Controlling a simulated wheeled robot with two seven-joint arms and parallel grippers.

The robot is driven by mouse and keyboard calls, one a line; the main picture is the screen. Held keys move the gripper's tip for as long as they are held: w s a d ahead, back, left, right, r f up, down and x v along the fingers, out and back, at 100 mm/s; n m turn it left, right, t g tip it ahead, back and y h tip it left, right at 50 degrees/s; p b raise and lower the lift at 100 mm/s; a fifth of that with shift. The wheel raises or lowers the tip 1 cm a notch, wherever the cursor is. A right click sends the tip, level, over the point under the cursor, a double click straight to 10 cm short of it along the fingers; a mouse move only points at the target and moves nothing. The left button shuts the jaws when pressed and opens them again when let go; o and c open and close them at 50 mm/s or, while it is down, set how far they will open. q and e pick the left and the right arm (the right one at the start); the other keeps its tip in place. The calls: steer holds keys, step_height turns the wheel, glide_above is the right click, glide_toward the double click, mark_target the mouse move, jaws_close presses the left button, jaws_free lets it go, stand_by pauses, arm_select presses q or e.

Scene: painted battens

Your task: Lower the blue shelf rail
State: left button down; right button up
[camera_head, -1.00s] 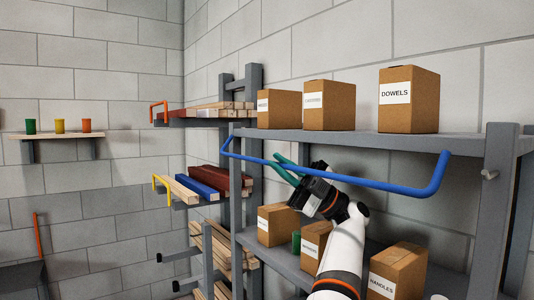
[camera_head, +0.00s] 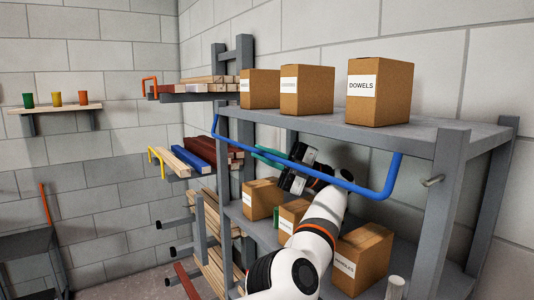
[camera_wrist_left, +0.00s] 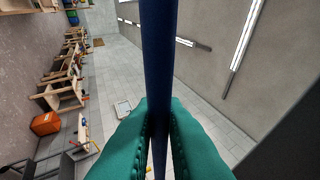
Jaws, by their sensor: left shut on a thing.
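The blue shelf rail (camera_head: 310,174) is a long bar with bent ends, hanging in front of and below the upper shelf (camera_head: 340,128). My left gripper (camera_head: 268,155) has teal fingers and is shut on the rail, left of its middle. In the left wrist view the rail (camera_wrist_left: 160,55) runs upright between the two pressed fingers (camera_wrist_left: 158,140). My left arm rises from below, partly in front of the lower shelf. My right gripper is not in view.
Cardboard boxes, one marked DOWELS (camera_head: 380,92), stand on the upper shelf. More boxes (camera_head: 362,262) stand on the lower shelf, close to my left arm. A batten rack (camera_head: 195,155) is at the left. A grey post (camera_head: 452,200) stands at the right.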

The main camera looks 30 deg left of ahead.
arm_select(q)
steer(key=shift+r, duration=0.15)
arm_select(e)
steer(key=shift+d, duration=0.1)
arm_select(q)
steer(key=c, duration=1.7)
jaws_free()
steer(key=shift+o, duration=1)
steer(key=shift+w, duration=0.1)
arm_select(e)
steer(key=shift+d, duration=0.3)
